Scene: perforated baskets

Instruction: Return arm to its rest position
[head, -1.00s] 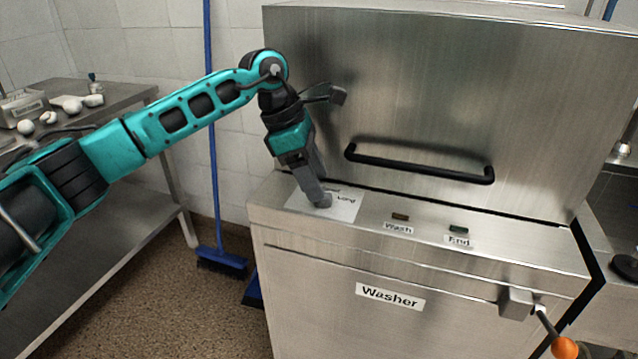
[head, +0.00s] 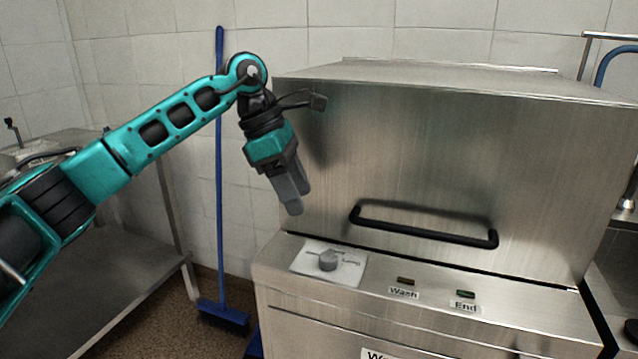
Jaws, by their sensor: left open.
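My left arm comes in from the left, bent at a raised elbow. Its gripper (head: 296,200) points down and is open and empty. It hangs in front of the washer's steel hood, above and a little left of a grey knob (head: 328,260) on a white label plate. The gripper is apart from the knob. The steel washer (head: 440,135) has a black bar handle (head: 425,230), a "Wash" light (head: 405,281) and an "End" light (head: 466,294). My right gripper is not in view.
A blue broom (head: 219,170) leans on the tiled wall behind my arm. A steel table (head: 120,265) stands at the left. A counter edge shows at the right of the washer. The space before the hood is otherwise clear.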

